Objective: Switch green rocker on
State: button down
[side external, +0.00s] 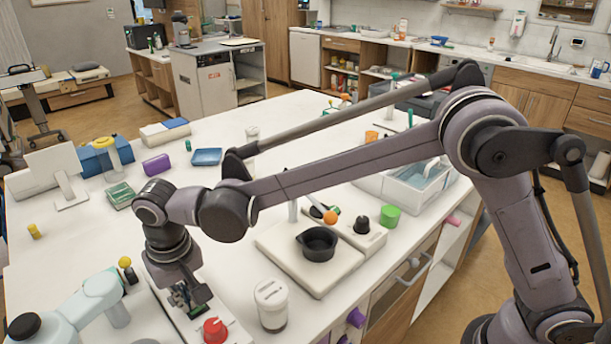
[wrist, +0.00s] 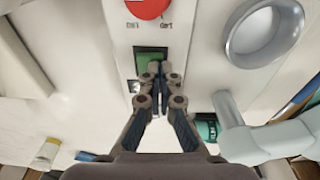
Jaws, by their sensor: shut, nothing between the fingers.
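The green rocker (wrist: 150,54) is set in a dark frame on a white panel (wrist: 190,20). In the wrist view the tips of my gripper (wrist: 159,70) are at its lower right part and cover some of it. I cannot tell whether they touch it or which way it is tilted. My fingers are together and hold nothing. In the side view my gripper (side external: 188,304) points down over the panel, and only a little green shows around the fingers.
A red knob (side external: 215,330) sits on the same panel, close to the rocker. A white lidded jar (side external: 271,304) stands to the right. A pale blue-grey device (side external: 85,305) stands to the left. A black pan (side external: 317,243) is further back on a white plate.

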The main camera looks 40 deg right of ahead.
notch_tip(320, 180, up, 14)
jog(key=w, duration=0.2)
jog(key=shift+w, duration=0.35)
jog(key=shift+f, duration=0.1)
dwell(0.4)
jog(key=s+d+r+t+y, duration=0.1)
jog(key=s+d, duration=0.2)
jog(key=d, duration=0.8)
jog(key=s+d+r+t, duration=0.1)
jog(key=s+d+t, duration=0.1)
jog(key=d, duration=0.8)
jog(key=s+d+f+t+h, duration=0.1)
jog(key=s+d+f+t, duration=0.1)
jog(key=s+d+f, duration=0.7)
jog(key=s+d, duration=0.3)
jog(key=d, duration=0.1)
jog(key=shift+s+f+t, duration=0.15)
jog(key=shift+s+t, duration=0.15)
jog(key=shift+t, duration=0.1)
